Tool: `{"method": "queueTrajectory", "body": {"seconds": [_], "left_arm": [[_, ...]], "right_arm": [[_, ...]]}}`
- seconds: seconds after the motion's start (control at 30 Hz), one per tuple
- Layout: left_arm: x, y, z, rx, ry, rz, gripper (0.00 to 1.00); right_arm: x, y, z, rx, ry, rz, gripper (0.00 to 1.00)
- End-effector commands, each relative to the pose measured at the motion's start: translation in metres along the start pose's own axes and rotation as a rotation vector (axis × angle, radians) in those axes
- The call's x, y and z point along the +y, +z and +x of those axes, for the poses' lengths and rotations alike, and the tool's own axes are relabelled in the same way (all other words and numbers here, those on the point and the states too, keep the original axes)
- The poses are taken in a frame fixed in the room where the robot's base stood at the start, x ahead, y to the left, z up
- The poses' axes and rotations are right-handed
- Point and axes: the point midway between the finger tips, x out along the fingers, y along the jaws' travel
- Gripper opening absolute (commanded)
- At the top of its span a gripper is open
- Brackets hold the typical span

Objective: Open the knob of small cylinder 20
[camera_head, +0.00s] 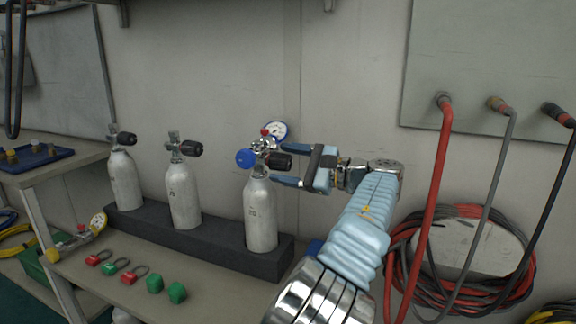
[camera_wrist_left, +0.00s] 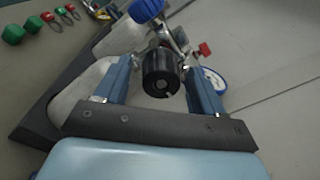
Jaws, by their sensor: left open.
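Three small white cylinders stand in a row: left (camera_head: 124,181), middle (camera_head: 183,196) and right (camera_head: 260,214). Their labels are too small to read, so I cannot tell which is number 20. The right one's valve carries a black knob (camera_head: 279,162), a blue round part (camera_head: 245,158) and a gauge (camera_head: 275,131). My left gripper (camera_head: 281,164) is open at this valve, one finger above the black knob and one below. In the left wrist view the knob (camera_wrist_left: 161,73) sits between the open fingers, with a gap on each side. My right gripper is not in view.
The cylinders stand in a dark rack (camera_head: 153,229) against the wall. Padlocks (camera_head: 135,275), green blocks (camera_head: 177,292) and a loose gauge fitting (camera_head: 80,238) lie on the bench in front. Red hose (camera_head: 440,170) and coiled hoses hang at right.

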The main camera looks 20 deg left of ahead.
Motion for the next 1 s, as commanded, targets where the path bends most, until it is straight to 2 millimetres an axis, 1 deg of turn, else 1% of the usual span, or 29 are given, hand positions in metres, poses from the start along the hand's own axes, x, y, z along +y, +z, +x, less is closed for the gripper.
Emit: {"method": "queueTrajectory", "body": {"seconds": [0.2, 0.57, 0.83, 1.0], "left_arm": [[0.0, 0.0, 0.0003, 0.0, 0.0, 0.0, 0.69], [0.0001, -0.0002, -0.0001, 0.0, 0.0, 0.0, 0.14], [0.0004, -0.0006, -0.0002, -0.001, -0.001, -0.026, 0.12], [0.0007, -0.0012, -0.0002, -0.004, -0.004, -0.099, 0.12]], "right_arm": [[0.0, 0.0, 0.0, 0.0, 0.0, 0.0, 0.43], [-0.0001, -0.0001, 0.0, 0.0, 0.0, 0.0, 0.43], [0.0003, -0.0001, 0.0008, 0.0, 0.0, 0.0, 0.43], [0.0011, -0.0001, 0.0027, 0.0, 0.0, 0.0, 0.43]]}}
